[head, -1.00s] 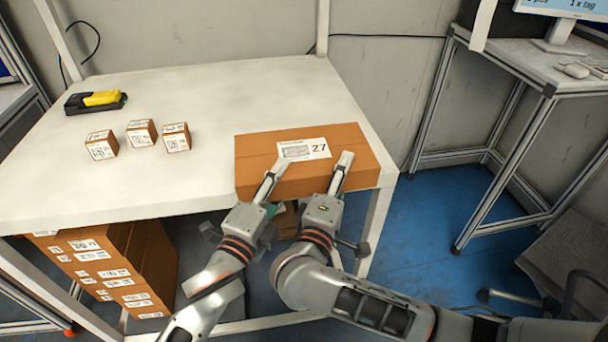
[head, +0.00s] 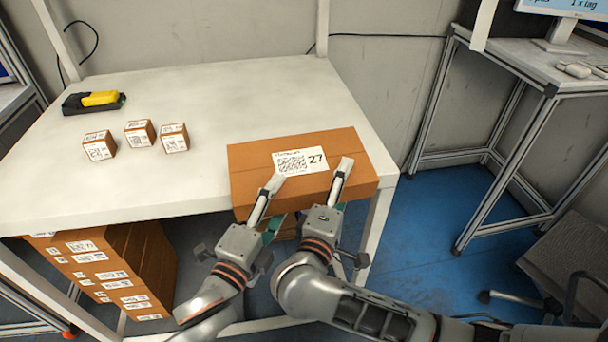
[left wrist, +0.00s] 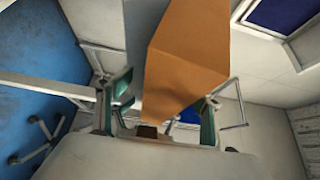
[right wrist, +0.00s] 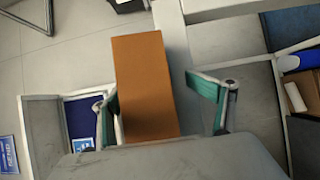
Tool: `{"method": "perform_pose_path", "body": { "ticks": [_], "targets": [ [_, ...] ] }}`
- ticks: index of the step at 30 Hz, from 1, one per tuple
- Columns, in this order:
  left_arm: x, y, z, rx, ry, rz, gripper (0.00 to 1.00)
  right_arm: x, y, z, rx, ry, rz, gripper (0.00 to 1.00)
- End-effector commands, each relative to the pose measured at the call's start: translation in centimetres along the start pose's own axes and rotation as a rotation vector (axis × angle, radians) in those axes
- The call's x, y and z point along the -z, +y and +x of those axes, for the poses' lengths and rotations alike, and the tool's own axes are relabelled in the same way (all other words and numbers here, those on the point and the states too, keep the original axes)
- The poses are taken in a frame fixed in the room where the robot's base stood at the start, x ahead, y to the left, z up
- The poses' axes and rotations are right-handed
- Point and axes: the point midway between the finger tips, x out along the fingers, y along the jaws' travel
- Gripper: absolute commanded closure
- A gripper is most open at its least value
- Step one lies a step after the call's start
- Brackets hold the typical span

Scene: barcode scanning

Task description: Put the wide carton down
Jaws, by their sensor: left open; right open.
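The wide carton (head: 240,160) is brown, with a white label marked 27 on its upper face. It lies at the front right edge of the white table (head: 190,90); whether its near side overhangs cannot be told. My left gripper (head: 275,203) is open at the carton's near side, left of its middle. My right gripper (head: 341,185) is open at the near side, further right. Both wrist views show the carton between spread fingers, in the left one (left wrist: 185,75) and the right one (right wrist: 143,85). The lower fingers are mostly hidden in the head view.
Several small labelled boxes (head: 140,134) stand on the table's left half, with a yellow and black device (head: 95,101) behind them. Larger cartons (head: 100,270) are stacked below the table. The table behind the wide carton is clear. A second desk (head: 545,75) stands at right.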

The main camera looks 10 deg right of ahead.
Motion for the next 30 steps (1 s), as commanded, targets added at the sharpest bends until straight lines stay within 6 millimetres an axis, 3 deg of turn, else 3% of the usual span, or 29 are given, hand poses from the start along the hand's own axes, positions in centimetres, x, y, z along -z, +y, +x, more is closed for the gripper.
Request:
{"method": "perform_pose_path", "body": {
  "ticks": [1, 9, 22, 24, 26, 30],
  "targets": [
    [-0.2, 0.5, -1.0, -0.008, -0.003, 0.001, 0.42, 0.0, -1.1, -0.1, 0.024, 0.0, -0.01, 0.42],
    [-0.1, -1.3, -4.2, 0.027, -0.003, 0.003, 0.42, 0.0, -0.8, -0.1, 0.024, 0.0, -0.008, 0.42],
    [-0.2, -2.1, -5.2, 0.041, -0.003, 0.005, 0.42, 0.0, -0.7, -0.1, 0.023, -0.001, -0.006, 0.42],
    [-0.2, -2.1, -5.2, 0.042, -0.003, 0.005, 0.42, 0.0, -0.7, -0.1, 0.023, -0.001, -0.006, 0.17],
    [-0.2, -2.1, -5.1, 0.042, -0.003, 0.005, 0.42, 0.0, -0.5, -0.1, 0.021, -0.001, -0.005, 0.01],
    [-0.2, -2.2, -5.1, 0.042, -0.003, 0.005, 0.42, 0.0, -0.2, 0.0, 0.016, -0.001, -0.002, 0.01]
  ]
}}
